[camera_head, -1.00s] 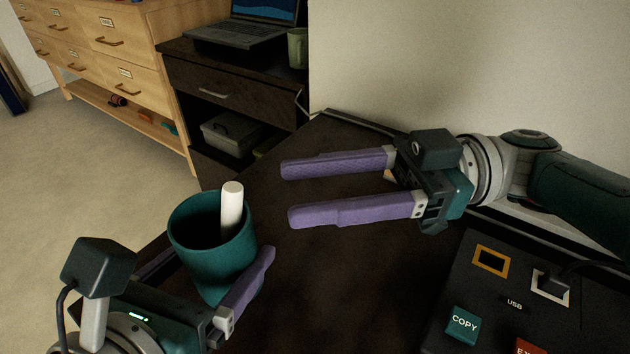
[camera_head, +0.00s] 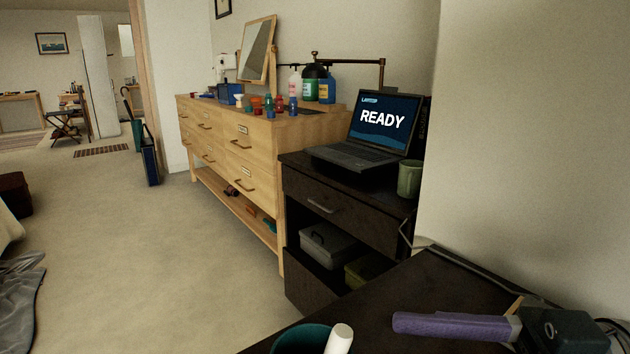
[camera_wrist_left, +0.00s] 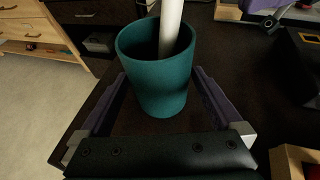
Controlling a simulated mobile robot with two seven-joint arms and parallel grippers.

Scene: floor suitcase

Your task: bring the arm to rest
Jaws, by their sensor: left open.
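My left gripper (camera_wrist_left: 161,74) is open, with its purple fingers on either side of a teal cup (camera_wrist_left: 155,85) in the left wrist view. I cannot tell whether the fingers touch the cup. The cup stands upright on the dark desk (camera_wrist_left: 235,90) and holds a white rod (camera_wrist_left: 171,25). In the head view only the cup's rim (camera_head: 300,338) and the rod's top (camera_head: 340,337) show at the bottom edge; the left gripper is out of that view.
A dark cabinet (camera_head: 330,205) carries a laptop (camera_head: 375,135) reading READY and a green mug (camera_head: 410,178). A wooden dresser (camera_head: 235,150) with bottles stands behind it. Open floor (camera_head: 140,250) lies to the left. A pale wall (camera_head: 530,150) closes the right.

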